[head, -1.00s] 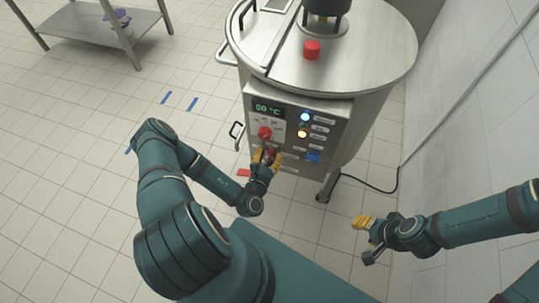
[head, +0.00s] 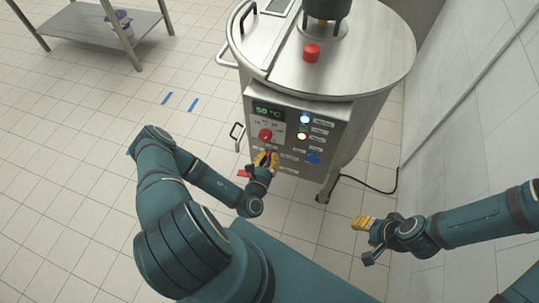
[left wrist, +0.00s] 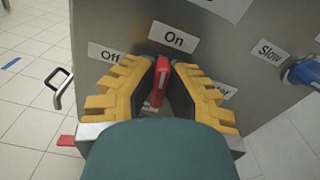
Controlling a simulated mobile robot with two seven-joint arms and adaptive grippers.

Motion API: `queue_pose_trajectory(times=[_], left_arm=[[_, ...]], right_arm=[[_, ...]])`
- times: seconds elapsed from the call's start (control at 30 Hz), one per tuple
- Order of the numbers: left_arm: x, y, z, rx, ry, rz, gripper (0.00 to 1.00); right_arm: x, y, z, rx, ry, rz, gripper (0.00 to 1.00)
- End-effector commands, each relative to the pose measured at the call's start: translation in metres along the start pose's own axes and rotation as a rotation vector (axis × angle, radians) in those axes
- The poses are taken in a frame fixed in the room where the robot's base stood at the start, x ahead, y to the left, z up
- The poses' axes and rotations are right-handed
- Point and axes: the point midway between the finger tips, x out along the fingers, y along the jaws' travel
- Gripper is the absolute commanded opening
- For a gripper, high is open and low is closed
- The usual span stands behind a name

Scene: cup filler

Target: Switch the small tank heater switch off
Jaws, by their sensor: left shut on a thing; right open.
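The steel tank (head: 345,75) has a dark front control panel with a lit temperature display (head: 268,112). A red switch handle (left wrist: 159,85) shows in the left wrist view, just below the "On" label (left wrist: 174,37) and pointing toward it. The "Off" label (left wrist: 108,54) is to its left. My left gripper (head: 266,158) is at the lower part of the panel, its yellow fingers (left wrist: 163,72) shut on the red handle. In the head view the fingers mostly hide this handle. My right gripper (head: 364,223) is open and empty, away from the tank.
A larger red knob (head: 265,135) sits just above my left gripper. Indicator lights (head: 303,127) are to its right, and a blue knob (head: 313,157) is lower right; it also shows in the left wrist view (left wrist: 304,72). A white wall (head: 480,110) stands at right.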

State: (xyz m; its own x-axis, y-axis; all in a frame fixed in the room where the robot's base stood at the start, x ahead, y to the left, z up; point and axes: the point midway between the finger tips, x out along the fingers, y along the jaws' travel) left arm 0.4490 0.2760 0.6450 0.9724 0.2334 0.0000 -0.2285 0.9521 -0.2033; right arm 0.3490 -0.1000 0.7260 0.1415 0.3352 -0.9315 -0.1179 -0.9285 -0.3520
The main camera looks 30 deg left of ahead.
Motion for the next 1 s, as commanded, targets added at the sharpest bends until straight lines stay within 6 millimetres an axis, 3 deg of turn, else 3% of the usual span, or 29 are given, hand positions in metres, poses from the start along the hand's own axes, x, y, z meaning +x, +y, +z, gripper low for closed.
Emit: queue_pose_trajectory(times=[0.4,1.0], left_arm=[[0.001,0.002,0.001,-0.389,-0.002,0.002,0.00],[0.001,0.004,-0.001,-0.957,-0.004,0.001,0.00]], right_arm=[[-0.016,-0.006,0.002,0.001,-0.008,0.000,0.47],[-0.021,-0.008,0.003,0.002,-0.011,-0.001,0.47]])
